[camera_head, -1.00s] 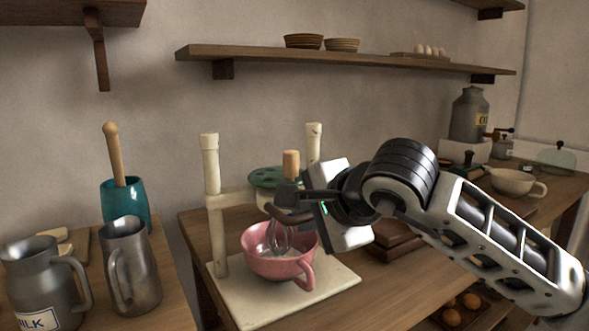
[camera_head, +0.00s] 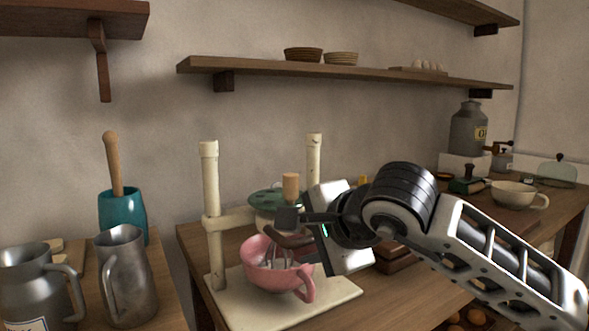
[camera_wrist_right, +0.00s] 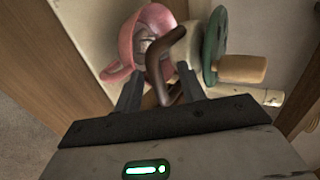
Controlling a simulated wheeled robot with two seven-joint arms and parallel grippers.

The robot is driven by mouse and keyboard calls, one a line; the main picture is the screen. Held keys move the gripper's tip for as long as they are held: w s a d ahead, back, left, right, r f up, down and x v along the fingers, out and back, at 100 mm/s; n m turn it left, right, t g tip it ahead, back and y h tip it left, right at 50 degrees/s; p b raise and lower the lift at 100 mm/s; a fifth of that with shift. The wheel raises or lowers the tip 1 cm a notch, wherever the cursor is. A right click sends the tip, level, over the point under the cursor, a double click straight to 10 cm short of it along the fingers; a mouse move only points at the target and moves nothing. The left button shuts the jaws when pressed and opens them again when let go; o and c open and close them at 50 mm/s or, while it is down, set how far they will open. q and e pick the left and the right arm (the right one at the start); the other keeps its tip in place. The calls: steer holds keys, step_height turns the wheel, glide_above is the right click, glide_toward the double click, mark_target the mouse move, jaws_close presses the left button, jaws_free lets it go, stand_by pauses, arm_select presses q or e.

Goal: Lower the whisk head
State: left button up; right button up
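The whisk stand has two cream posts (camera_head: 211,190) and a green wheel with a wooden knob (camera_head: 290,186). Its whisk (camera_head: 277,260) hangs with its wires inside the pink bowl (camera_head: 258,266) on the cream base. A curved dark brown handle (camera_head: 291,240) sticks out from the whisk head. My right gripper (camera_head: 304,238) is around this handle, fingers apart, one above it and one below. In the right wrist view, the handle (camera_wrist_right: 158,62) passes between the spread fingers, closer to the right one; whether it touches is unclear. My left gripper is out of view.
A metal jug (camera_head: 126,275), a milk can (camera_head: 38,290) and a teal crock (camera_head: 122,212) stand on the left counter. A cream cup (camera_head: 516,194) stands at the far right. A shelf runs above.

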steer(key=v, duration=0.7)
stand_by(0.4)
